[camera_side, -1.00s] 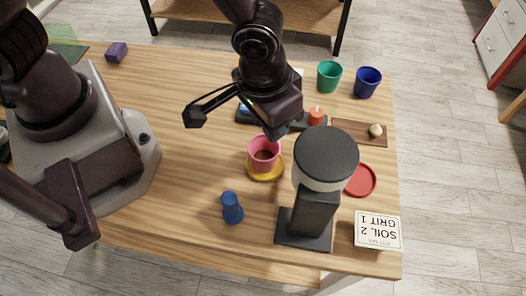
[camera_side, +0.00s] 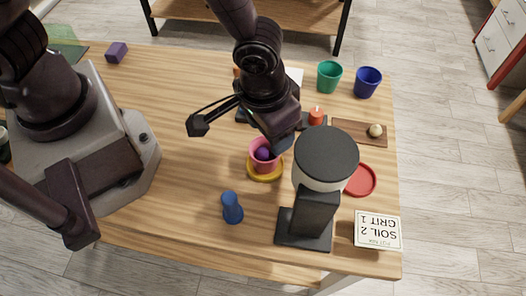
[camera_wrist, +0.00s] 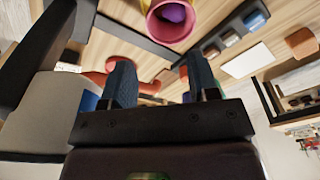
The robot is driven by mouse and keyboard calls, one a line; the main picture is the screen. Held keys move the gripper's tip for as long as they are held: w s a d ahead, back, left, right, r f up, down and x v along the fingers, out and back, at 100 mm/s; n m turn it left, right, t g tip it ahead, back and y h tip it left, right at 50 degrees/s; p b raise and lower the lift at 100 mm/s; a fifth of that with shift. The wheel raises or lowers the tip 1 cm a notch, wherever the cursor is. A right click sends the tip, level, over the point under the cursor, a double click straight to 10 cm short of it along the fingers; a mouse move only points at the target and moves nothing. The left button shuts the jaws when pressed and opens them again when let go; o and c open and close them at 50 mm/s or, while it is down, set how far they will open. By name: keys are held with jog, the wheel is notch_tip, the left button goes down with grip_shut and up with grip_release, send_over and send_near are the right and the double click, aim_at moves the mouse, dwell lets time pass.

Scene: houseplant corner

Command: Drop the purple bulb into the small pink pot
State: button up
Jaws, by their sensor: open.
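The purple bulb (camera_side: 263,154) sits inside the small pink pot (camera_side: 252,164), which stands on a yellow saucer (camera_side: 266,178) near the middle of the table. In the wrist view, the purple bulb (camera_wrist: 173,12) shows inside the mouth of the pink pot (camera_wrist: 169,31) at the top. My gripper (camera_wrist: 160,82) is open, with its two dark blue fingers apart and nothing between them. In the side view my gripper (camera_side: 282,142) is just above and to the right of the pot, its fingers partly hidden by the hand.
A dark lamp-like stand (camera_side: 305,228) rises right of the pot. A blue object (camera_side: 232,208) stands in front. A red saucer (camera_side: 361,180), a wooden board (camera_side: 357,134), a green pot (camera_side: 329,77) and a blue pot (camera_side: 367,83) are to the right. The table's left middle is clear.

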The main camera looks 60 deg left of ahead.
notch_tip(320, 180, up, 13)
jog(key=s, duration=0.1)
jog(key=shift+s, duration=0.3)
jog(key=shift+f, duration=0.15)
jog(key=s+a+r+t, duration=0.2)
jog(key=a+r, duration=0.3)
jog(key=a, duration=0.5)
jog(key=s+a+r+t, duration=0.2)
jog(key=s+a+r, duration=0.2)
jog(key=a, duration=0.6)
notch_tip(320, 180, up, 2)
jog(key=shift+a, duration=0.25)
jog(key=shift+o, duration=0.3)
dwell(1.0)
